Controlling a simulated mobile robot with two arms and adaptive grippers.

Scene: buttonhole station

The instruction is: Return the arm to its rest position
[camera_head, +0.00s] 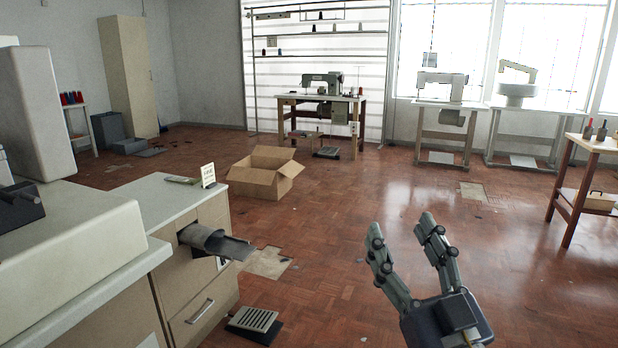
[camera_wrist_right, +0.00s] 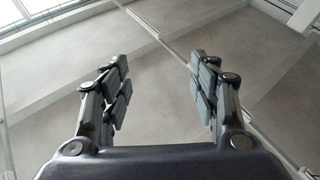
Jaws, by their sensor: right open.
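My right gripper (camera_head: 404,240) is raised at the lower right of the head view, over the wooden floor. Its two fingers are spread apart with nothing between them. In the right wrist view the same gripper (camera_wrist_right: 160,88) shows open and empty, and only the ceiling and upper structure lie beyond it. The fingers touch nothing in either view. My left gripper does not show in either view.
A counter with drawers (camera_head: 205,302) and a grey chute (camera_head: 215,243) stands at the left. An open cardboard box (camera_head: 262,178), sewing machine tables (camera_head: 322,100) and a wooden table (camera_head: 592,142) stand farther off.

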